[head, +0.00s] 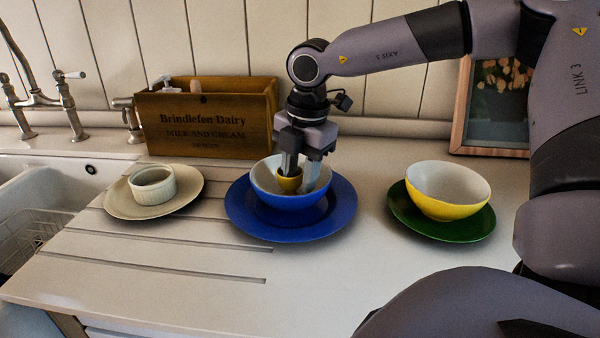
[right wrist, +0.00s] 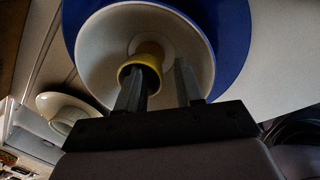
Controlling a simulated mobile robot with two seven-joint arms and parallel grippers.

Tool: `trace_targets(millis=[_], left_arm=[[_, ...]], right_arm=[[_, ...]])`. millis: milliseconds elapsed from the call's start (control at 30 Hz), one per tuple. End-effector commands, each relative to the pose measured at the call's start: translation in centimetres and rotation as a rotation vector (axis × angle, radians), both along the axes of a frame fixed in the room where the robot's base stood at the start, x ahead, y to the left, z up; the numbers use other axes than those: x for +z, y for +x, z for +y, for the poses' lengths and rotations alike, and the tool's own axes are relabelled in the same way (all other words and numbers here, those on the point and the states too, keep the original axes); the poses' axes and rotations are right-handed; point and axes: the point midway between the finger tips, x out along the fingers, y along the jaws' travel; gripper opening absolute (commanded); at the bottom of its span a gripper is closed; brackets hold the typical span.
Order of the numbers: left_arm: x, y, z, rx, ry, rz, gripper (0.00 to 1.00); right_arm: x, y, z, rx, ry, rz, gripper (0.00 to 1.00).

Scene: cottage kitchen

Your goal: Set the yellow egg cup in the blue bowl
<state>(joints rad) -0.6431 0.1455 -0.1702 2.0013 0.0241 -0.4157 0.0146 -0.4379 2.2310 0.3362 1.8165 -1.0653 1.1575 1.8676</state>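The small yellow egg cup (head: 288,185) is inside the blue bowl (head: 283,202), which is white inside and sits on a blue plate (head: 336,214). My right gripper (head: 302,176) points down into the bowl. In the right wrist view the egg cup (right wrist: 152,61) appears near the middle of the bowl (right wrist: 97,50), its base seemingly on the bowl's bottom. One finger of my right gripper (right wrist: 163,76) reaches into the cup's mouth. The other finger is outside the cup, with a visible gap to its wall, so the gripper is open. My left gripper is not in view.
A white ramekin (head: 153,187) on a cream plate (head: 119,201) stands left. A yellow bowl (head: 447,206) on a green plate (head: 407,220) stands right. A wooden crate (head: 207,120) is behind, a picture frame (head: 461,110) at back right. The front counter is clear.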

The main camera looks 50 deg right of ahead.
Motion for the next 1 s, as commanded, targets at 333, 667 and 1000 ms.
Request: trace_targets(millis=[333, 667, 1000], left_arm=[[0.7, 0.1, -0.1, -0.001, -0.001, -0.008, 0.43], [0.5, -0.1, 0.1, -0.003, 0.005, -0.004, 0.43], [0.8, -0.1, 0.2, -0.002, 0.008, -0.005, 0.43]], right_arm=[[0.4, 0.0, 0.0, 0.0, 0.001, 0.001, 0.35], [5.9, -0.5, -0.1, -0.001, -0.001, -0.006, 0.35], [11.8, -1.3, -0.1, -0.001, -0.001, -0.001, 0.35]])
